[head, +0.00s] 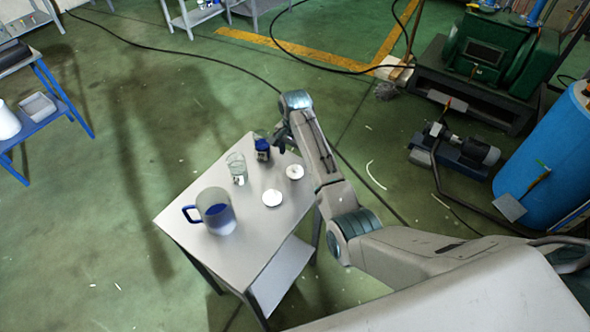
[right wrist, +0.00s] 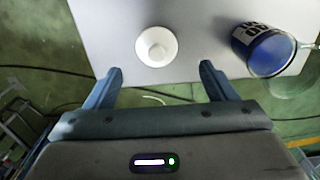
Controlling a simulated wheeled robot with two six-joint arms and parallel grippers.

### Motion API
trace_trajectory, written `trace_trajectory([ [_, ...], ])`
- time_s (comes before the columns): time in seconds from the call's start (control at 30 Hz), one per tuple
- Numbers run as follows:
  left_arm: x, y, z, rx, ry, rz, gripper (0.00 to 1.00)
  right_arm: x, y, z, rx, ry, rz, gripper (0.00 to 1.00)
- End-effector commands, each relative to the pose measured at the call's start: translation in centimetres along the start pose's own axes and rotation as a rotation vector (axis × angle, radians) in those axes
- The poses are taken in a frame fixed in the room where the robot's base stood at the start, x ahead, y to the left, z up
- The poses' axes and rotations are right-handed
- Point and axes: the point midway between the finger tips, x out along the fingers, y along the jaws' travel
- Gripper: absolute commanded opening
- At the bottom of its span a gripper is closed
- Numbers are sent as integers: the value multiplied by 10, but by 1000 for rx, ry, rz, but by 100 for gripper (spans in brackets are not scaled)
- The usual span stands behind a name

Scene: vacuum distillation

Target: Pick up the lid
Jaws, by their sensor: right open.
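Two small white round pieces lie on the table, one nearer my right arm (head: 294,172) and one closer to the middle (head: 272,198). The right wrist view shows one white round lid (right wrist: 156,46) with a raised centre, flat on the table; it looks like the piece nearer my arm. My right gripper (head: 281,143) is above the table's far edge, partly hidden by its own arm. In the wrist view its open, empty fingers (right wrist: 161,70) point toward the lid, which lies beyond the fingertips, between their lines. My left gripper is out of view.
A dark blue labelled jar (head: 262,150) stands close to my right gripper and shows in the wrist view (right wrist: 268,52). A clear glass beaker (head: 237,168) and a blue-handled jug (head: 215,211) stand on the grey table (head: 190,240).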

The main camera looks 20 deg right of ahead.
Motion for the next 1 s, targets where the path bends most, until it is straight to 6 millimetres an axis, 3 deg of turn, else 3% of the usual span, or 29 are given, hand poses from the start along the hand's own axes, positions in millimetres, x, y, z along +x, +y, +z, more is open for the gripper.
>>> trace_trajectory([
  [0.27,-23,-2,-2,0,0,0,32,30,5,7,0,-3,3,78],
  [0.4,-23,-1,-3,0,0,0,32,48,4,6,0,0,1,78],
  [0.7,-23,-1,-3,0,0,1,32,54,4,6,0,0,-1,78],
  [0.93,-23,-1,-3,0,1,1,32,54,4,6,-1,0,-1,33],
  [1.0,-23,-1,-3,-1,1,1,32,54,4,6,-1,0,-1,30],
])
